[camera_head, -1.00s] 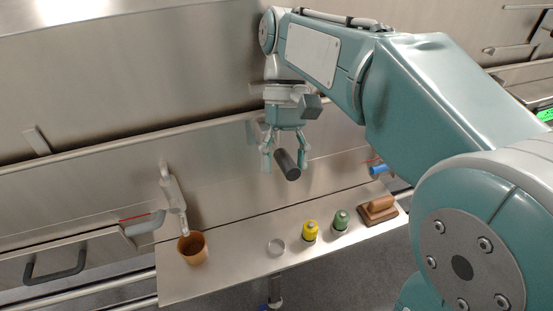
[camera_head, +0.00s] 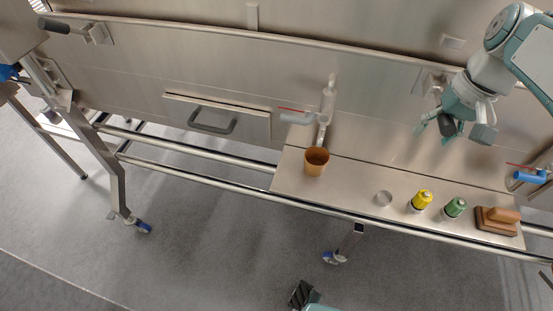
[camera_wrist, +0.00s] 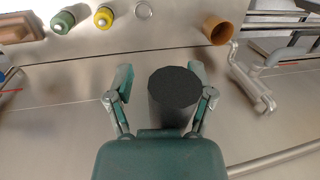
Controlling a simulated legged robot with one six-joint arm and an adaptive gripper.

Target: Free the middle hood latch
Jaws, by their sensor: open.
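A hood latch's dark cylindrical grip (camera_head: 448,127) sticks out from the steel hood at the right of the head view. Its metal mount (camera_head: 428,80) is on the hood behind, partly covered by my arm. My gripper (camera_head: 436,131) is open, with its fingers on either side of the grip. In the wrist view, the grip's round end (camera_wrist: 175,90) sits between the open fingers of my gripper (camera_wrist: 161,78), nearer the right finger. A gap shows at the left finger; I cannot tell whether the right one touches. Another latch with a dark handle (camera_head: 55,26) is at the far left.
A steel shelf (camera_head: 345,185) below holds an orange-brown cup (camera_head: 316,161), a small metal ring or dish (camera_head: 383,198), a yellow-capped bottle (camera_head: 421,199), a green-capped bottle (camera_head: 455,207) and a brown brush (camera_head: 498,221).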

